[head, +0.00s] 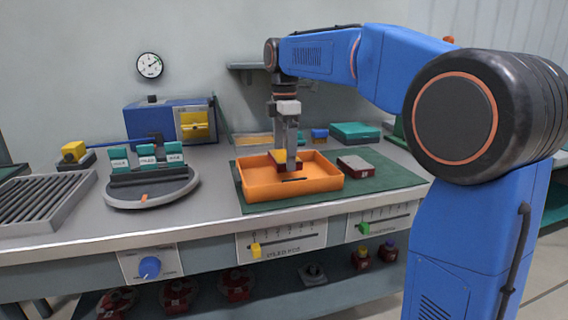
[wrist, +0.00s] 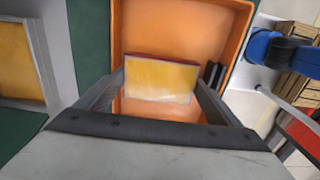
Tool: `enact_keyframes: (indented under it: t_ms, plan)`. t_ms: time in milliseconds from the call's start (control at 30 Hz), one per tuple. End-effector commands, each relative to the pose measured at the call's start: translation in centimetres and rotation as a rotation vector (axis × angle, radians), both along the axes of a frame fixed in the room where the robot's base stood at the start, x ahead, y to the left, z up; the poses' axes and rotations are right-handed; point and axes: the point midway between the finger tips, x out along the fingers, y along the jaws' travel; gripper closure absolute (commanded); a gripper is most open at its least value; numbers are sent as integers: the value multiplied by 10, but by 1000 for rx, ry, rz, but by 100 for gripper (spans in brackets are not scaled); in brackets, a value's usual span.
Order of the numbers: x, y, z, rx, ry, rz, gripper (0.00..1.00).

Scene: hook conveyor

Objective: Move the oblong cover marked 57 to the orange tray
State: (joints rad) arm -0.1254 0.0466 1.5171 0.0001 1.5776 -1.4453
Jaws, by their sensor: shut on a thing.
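My gripper (head: 290,164) reaches down into the orange tray (head: 262,193) and is shut on a dark red cover with a yellow top (head: 283,157). In the wrist view the cover (wrist: 160,80) is oblong and lies between the two fingers, within the tray's walls (wrist: 117,40). No number can be read on it, so I cannot tell whether it is marked 57. Whether it touches the tray floor is unclear. A second red block with a grey top (head: 355,165) lies on the green mat, right of the tray.
The green mat (head: 395,176) has free room at the right. A round grey stand with green-and-white blocks (head: 147,160) and a ribbed grey tray (head: 45,200) are at left. A blue machine with a yellow panel (head: 194,125) and a teal box (head: 355,131) stand behind.

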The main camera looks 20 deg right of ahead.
Motion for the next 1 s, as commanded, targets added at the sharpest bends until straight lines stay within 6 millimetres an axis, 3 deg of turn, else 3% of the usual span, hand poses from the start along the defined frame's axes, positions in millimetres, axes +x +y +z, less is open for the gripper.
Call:
enact_keyframes:
  t_ms: [267,667,700,1000]
  plan:
    - [0,0,-32,0,1,0,56]
    - [0,0,-36,0,-1,0,56]
    - [0,0,-36,0,0,0,3]
    - [0,0,-34,0,0,0,0]
